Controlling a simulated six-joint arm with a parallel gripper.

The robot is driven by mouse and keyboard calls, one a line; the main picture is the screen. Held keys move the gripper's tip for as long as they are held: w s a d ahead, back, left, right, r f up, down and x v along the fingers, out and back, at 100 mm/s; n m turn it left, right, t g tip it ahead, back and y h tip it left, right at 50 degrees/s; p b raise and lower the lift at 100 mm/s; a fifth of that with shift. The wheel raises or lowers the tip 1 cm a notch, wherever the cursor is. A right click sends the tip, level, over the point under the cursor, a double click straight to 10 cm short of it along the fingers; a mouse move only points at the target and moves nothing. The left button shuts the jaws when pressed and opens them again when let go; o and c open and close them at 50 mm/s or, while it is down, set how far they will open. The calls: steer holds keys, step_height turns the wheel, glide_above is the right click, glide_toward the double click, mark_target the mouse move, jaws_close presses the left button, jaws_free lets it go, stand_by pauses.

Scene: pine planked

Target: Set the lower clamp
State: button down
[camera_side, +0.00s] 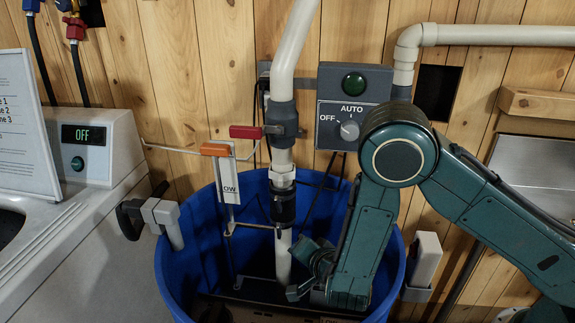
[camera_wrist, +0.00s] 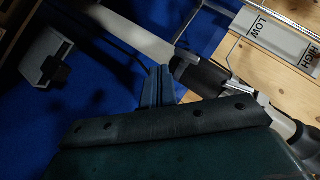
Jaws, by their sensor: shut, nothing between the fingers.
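A white vertical pipe (camera_side: 283,258) runs down into a blue barrel (camera_side: 175,270). A black fitting or clamp (camera_side: 283,207) sits around the pipe near the rim, below a pale coupling (camera_side: 282,176). It also shows in the wrist view as a dark sleeve (camera_wrist: 200,75) beside a metallic band (camera_wrist: 247,100). I cannot tell whether this is fastened. My gripper (camera_side: 294,291) is low inside the barrel, by the lower pipe. In the wrist view its fingers (camera_wrist: 157,83) are together and empty, with the pipe and dark sleeve beyond them.
A LOW/HIGH float plate (camera_side: 228,187) hangs left of the pipe on thin rods. A red-handled valve (camera_side: 247,132) and an OFF/AUTO switch box (camera_side: 352,108) are above. A grey-and-black clamp (camera_side: 160,215) grips the left rim. The barrel walls enclose my gripper.

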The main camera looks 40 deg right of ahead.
steer(key=shift+s+d, duration=0.15)
steer(key=shift+s, duration=1.15)
steer(key=shift+s+d, duration=0.1)
steer(key=shift+s, duration=1.15)
steer(key=c, duration=1.6)
jaws_free()
steer(key=shift+o, duration=0.3)
steer(key=w+a+r+m+g+h, duration=0.1)
steer(key=w+a+r+m+h, duration=0.1)
steer(key=m, duration=1.3)
steer(key=w+a+r+m+g+h, duration=0.1)
steer(key=a+r+m+h, duration=0.3)
steer(key=a+m, duration=0.5)
steer(key=m+h, duration=0.2)
steer(key=m, duration=0.5)
steer(key=shift+w+a+g, duration=0.15)
steer(key=shift+w+g, duration=0.15)
steer(key=shift+w, duration=0.1)
